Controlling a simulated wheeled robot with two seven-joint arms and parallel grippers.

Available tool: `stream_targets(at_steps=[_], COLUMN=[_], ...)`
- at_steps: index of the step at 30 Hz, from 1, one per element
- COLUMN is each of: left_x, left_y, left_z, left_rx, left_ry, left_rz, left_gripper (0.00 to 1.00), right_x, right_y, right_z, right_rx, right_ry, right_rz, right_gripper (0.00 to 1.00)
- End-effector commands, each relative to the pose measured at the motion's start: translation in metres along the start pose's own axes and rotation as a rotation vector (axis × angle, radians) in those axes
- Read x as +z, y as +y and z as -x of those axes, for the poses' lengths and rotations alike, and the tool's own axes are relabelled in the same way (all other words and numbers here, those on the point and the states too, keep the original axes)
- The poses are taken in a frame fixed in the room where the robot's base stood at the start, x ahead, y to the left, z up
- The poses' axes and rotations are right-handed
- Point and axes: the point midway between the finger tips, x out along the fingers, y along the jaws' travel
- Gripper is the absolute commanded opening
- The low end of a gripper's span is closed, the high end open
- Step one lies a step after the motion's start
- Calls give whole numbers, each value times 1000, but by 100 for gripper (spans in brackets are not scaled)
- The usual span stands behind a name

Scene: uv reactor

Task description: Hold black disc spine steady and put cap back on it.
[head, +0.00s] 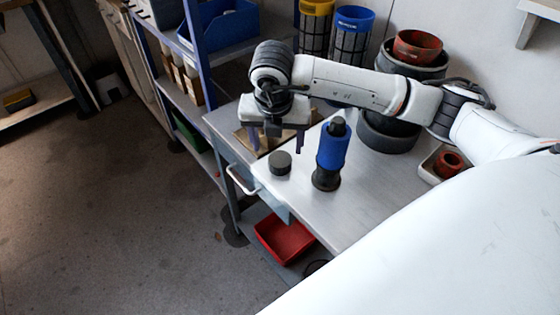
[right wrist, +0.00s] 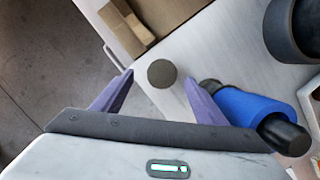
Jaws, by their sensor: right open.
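A dark round cap (head: 280,162) lies flat on the grey table near its left edge. The black disc spine stands upright just right of it, with a wide black base, a blue sleeve (head: 333,148) and a narrower black top. My right gripper (head: 284,146) is open and empty, fingers pointing down, above the table near the cap. In the right wrist view the cap (right wrist: 161,73) shows between the two spread fingertips (right wrist: 159,76), apart from both. The blue sleeve (right wrist: 245,104) shows there beside the right finger. My left gripper is in neither view.
A wooden tray (right wrist: 112,22) lies behind the cap. Dark round tubs (head: 388,131) stand behind the spine, and a white tray (head: 430,172) with a red ring is at the right. The table is clear in front of the spine.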

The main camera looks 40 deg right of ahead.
Motion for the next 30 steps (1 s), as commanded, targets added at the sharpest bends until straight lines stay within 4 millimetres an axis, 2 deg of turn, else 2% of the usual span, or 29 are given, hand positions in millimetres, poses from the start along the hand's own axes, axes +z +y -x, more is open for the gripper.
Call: stream_targets(at_steps=[5,12,16,27,30], left_x=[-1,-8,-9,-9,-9], left_y=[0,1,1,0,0], left_z=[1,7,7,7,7], left_rx=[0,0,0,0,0], left_ry=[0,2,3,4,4], left_rz=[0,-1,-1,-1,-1], left_gripper=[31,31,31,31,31], right_x=[-1,-7,-6,-7,-7], right_y=[-1,-7,-6,-6,-6], right_z=[-3,-36,-49,-52,-52], right_rx=[-1,-3,-1,1,1], right_ry=[1,4,1,1,1], right_rz=[0,-1,-1,0,0], right_gripper=[66,66,66,66,51])
